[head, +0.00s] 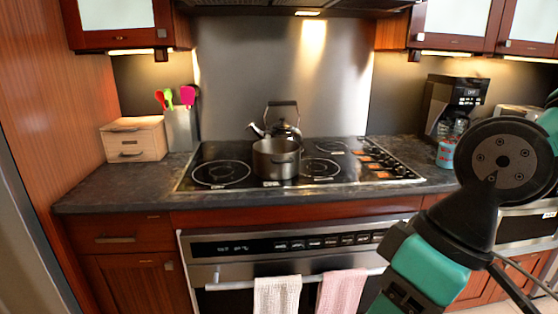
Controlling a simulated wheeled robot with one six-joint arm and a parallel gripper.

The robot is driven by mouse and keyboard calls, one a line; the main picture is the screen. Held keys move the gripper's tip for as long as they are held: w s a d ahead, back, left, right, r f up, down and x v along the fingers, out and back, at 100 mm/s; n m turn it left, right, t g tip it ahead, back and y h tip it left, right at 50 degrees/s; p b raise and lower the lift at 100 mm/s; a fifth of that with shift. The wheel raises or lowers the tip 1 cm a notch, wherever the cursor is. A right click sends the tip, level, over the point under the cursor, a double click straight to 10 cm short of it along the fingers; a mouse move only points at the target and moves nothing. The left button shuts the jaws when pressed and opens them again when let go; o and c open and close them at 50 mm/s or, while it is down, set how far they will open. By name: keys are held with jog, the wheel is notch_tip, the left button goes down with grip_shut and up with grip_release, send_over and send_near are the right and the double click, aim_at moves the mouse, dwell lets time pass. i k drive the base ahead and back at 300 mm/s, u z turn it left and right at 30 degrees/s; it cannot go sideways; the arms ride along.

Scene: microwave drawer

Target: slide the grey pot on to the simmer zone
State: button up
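The grey pot (276,158) stands upright on the black glass cooktop (200,184), near its front middle. It sits between the front left ring (221,173) and the front right ring (320,168), and it hides the glass beneath it. Another ring (331,147) shows at the back right. Small labels on the glass are too small to read, so I cannot tell which ring is the simmer zone. My arm fills the right foreground, apart from the pot. My gripper is not in view.
A kettle (283,129) stands close behind the pot. A wooden box (134,139) and utensil holder (180,130) stand left; a coffee maker (452,103) and a cup (445,154) stand right. Towels (277,296) hang on the oven handle.

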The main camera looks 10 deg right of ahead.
aim_at(274, 159)
jog(key=z, duration=0.4)
jog(key=i, duration=1.65)
jog(key=u, duration=2.05)
